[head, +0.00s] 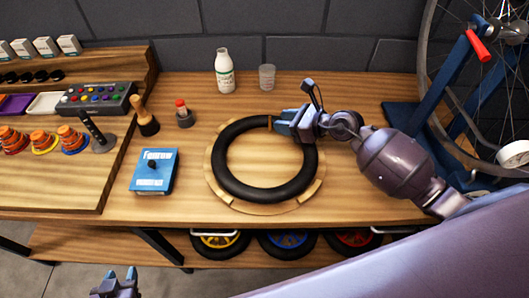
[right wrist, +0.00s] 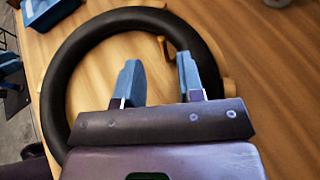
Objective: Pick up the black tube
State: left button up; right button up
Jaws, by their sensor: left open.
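The black tube (head: 228,178) is a thick ring lying flat on a round wooden stand on the bench in the head view. It also arcs across the right wrist view (right wrist: 58,75). My right gripper (head: 279,121) is over the ring's far right part in the head view. In the right wrist view its two blue fingers (right wrist: 158,62) are apart, with bare wood between them; whether they touch the tube I cannot tell. My left gripper (head: 117,277) is open at the lower left, in front of the bench and away from the tube.
The round stand (head: 313,190) has small wooden pegs at its rim. A blue box (head: 154,171) lies left of it. A white bottle (head: 224,72) and a clear cup (head: 267,77) stand behind. A bike wheel on a blue stand (head: 450,82) is at right. Several wheels hang below.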

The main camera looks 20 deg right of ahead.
aim_at(270, 130)
jog(key=shift+x, duration=2.6)
jog(key=shift+w+d, duration=0.15)
grip_shut()
